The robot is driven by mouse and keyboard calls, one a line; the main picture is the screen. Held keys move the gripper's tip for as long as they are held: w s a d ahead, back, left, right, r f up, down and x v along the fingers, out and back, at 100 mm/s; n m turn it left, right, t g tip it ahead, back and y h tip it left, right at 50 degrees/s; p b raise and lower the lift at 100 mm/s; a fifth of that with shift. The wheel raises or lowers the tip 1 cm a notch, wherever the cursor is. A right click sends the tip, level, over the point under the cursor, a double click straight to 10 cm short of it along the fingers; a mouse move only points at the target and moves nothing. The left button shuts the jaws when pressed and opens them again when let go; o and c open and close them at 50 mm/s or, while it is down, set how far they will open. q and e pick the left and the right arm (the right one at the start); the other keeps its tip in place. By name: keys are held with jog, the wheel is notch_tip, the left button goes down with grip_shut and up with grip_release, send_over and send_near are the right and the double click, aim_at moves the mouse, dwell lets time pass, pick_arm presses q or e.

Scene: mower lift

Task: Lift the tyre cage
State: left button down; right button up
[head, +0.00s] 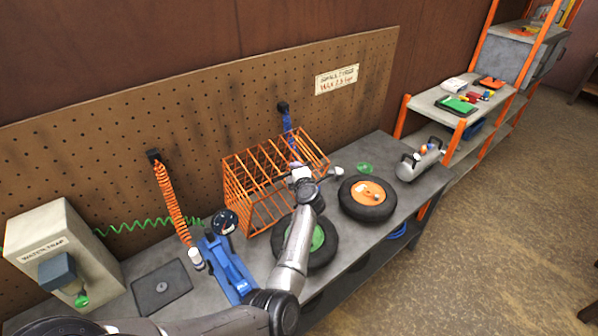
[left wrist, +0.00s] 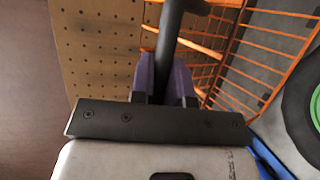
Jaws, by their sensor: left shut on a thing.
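The tyre cage (head: 262,172) is an orange wire frame on the bench against the pegboard. Its bars also show on the right of the left wrist view (left wrist: 262,62). My left gripper (head: 300,175) is at the cage's front right side. In the left wrist view its purple fingers (left wrist: 164,85) are shut around a dark round bar (left wrist: 172,35), which looks like the cage's handle. The bar's join to the cage is not clear. My left arm hides part of the cage and of a tyre with a green hub (head: 318,238). My right gripper is not in view.
A tyre with an orange hub (head: 368,197) lies to the right, with a small metal tank (head: 420,162) beyond it. A blue tool (head: 226,265), a grey water trap box (head: 62,250) and an orange coiled hose (head: 172,203) are left. The pegboard (head: 190,110) stands close behind.

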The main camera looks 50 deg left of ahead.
pick_arm(q)
jog(key=shift+a, duration=0.1)
dwell(0.3)
jog(key=c, duration=1.1)
grip_release()
jog(key=shift+s+d+r+p, duration=0.1)
jog(key=shift+d+r+p, duration=0.1)
jog(key=shift+d+p, duration=0.2)
jog(key=p+v, duration=0.7)
jog(key=v, duration=0.6)
jog(key=shift+f, duration=0.25)
